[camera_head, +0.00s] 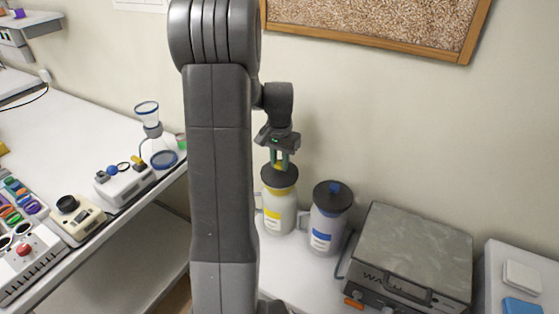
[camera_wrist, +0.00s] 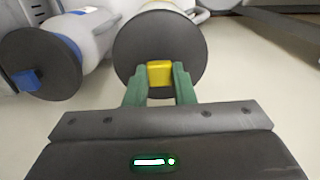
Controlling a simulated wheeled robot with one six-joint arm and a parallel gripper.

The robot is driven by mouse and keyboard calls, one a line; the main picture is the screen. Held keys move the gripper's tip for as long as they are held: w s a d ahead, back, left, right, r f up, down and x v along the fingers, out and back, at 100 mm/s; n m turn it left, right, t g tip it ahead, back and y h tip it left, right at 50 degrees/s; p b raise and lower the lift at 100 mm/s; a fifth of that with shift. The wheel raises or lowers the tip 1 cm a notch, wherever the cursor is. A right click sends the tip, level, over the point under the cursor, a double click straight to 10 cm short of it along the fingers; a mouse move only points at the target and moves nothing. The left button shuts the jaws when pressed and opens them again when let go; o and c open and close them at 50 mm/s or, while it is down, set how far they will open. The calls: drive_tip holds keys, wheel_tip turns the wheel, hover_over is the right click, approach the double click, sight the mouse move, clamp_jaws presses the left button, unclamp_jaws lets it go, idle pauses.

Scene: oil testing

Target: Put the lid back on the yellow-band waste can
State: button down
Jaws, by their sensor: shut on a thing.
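The yellow-band waste can (camera_head: 278,212) is a pale can with a yellow label, standing upright on the bench. Its dark round lid (camera_head: 280,180) is at the can's mouth. The wrist view shows the same lid (camera_wrist: 135,52) with a yellow knob (camera_wrist: 160,74) at its middle. My gripper (camera_head: 280,160) is directly above the can, with its green fingers (camera_wrist: 160,86) shut on the yellow knob. The lid covers the can's rim, so I cannot tell whether it is fully seated.
A blue-band can (camera_head: 324,225) with a dark lid and blue knob stands close on the right. A grey hotplate-like box (camera_head: 415,250) is farther right. A white bench (camera_head: 60,110) with instruments is at left. The wall is close behind.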

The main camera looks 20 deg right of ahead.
drive_tip(key=c, duration=0.7)
unclamp_jaws()
drive_tip(key=shift+o, duration=0.2)
drive_tip(key=shift+r, duration=0.15)
drive_tip(key=shift+r+p, duration=2.55)
drive_tip(key=shift+r, duration=0.85)
clamp_jaws()
